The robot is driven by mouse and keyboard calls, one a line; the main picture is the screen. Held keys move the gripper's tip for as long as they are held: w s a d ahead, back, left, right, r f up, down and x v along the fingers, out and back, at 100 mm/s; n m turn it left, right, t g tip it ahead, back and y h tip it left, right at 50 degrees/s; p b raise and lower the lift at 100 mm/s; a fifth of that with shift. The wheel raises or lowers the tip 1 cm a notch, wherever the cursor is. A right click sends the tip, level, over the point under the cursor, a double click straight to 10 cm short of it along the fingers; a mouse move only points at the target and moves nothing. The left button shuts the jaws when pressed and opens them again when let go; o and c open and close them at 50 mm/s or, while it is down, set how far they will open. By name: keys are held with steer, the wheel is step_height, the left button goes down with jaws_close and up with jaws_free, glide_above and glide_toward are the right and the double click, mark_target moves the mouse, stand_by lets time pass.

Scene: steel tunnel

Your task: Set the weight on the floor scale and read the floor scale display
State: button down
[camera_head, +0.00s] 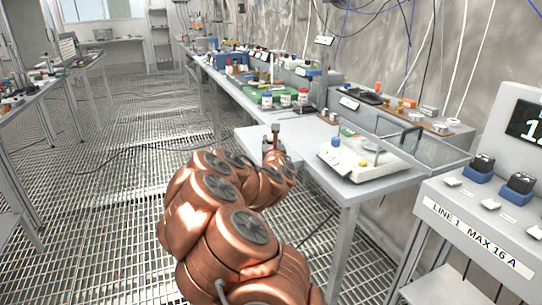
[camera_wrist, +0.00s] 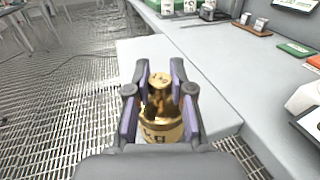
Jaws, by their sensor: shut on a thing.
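My gripper (camera_wrist: 160,95) is shut on a brass weight (camera_wrist: 160,132) with a pale label ending in "kg". The weight looks upright between the two fingers, and its top is also marked. A flat light-grey plate (camera_wrist: 140,50) lies beyond and below the gripper, beside the bench; it may be the floor scale's platform. It also shows in the head view (camera_head: 248,136), partly behind my arm. Whether the weight touches anything is hidden. A display (camera_wrist: 296,4) is cut off at the top right of the wrist view, too small to read.
The long bench (camera_head: 330,148) runs along the wall, with a white balance-like device (camera_head: 362,158) near its front end. A grey stand (camera_head: 470,225) marked "LINE 1 MAX 16 A" is at right, with a cropped display (camera_head: 525,122). Open grating floor (camera_head: 110,150) lies left.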

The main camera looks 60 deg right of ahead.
steer(key=shift+r, duration=0.2)
stand_by(0.5)
steer(key=shift+r, duration=1.7)
steer(key=r+b+v, duration=0.1)
steer(key=b+v, duration=0.7)
steer(key=v, duration=0.8)
steer(key=shift+r, duration=0.2)
steer(key=shift+w+a, duration=0.1)
steer(key=shift+w, duration=0.1)
